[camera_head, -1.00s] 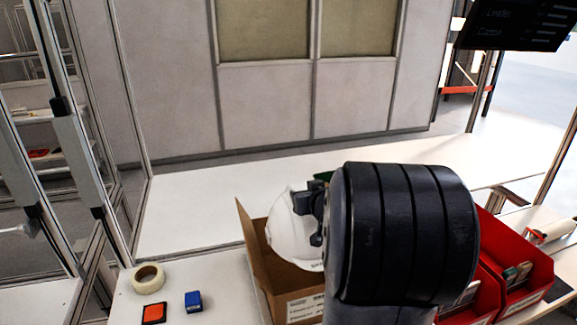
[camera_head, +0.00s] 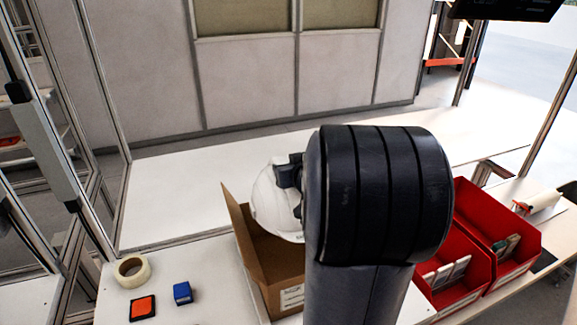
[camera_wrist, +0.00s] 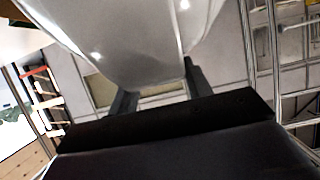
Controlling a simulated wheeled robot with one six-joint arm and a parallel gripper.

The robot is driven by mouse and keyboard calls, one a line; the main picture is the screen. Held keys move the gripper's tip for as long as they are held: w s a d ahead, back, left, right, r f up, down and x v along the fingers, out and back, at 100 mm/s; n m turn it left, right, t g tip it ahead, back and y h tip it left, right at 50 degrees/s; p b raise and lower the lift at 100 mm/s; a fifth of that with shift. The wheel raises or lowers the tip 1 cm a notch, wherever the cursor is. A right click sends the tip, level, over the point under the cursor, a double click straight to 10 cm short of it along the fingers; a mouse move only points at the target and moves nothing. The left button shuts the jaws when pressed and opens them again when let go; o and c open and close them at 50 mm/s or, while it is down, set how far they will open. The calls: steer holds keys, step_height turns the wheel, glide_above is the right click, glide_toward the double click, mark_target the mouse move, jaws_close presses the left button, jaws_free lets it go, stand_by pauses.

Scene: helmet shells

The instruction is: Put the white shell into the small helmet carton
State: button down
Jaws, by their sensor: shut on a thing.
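The white shell (camera_head: 271,204) is held over the open cardboard carton (camera_head: 268,258) in the head view. Its lower part overlaps the carton opening in the picture; whether it touches the carton I cannot tell. My gripper (camera_head: 287,180) is shut on the shell at its right side, partly hidden by my arm. In the wrist view the shell (camera_wrist: 140,40) fills the top of the picture, with my gripper's fingers (camera_wrist: 158,92) at its edge. My arm hides the carton's right side. A printed label shows on the carton's front.
Red bins (camera_head: 497,233) with small items stand to the right of my arm. A tape roll (camera_head: 132,270), an orange-topped pad (camera_head: 142,307) and a blue block (camera_head: 182,293) lie on the white table at left. The table behind the carton is clear.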

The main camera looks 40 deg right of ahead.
steer(key=shift+f+b, duration=2.55)
steer(key=shift+f, duration=0.9)
step_height(320, 180, down, 19)
steer(key=b, duration=1.5)
steer(key=shift+r, duration=0.2)
steer(key=c, duration=0.6)
jaws_free()
stand_by(0.4)
step_height(320, 180, up, 10)
steer(key=p, duration=0.6)
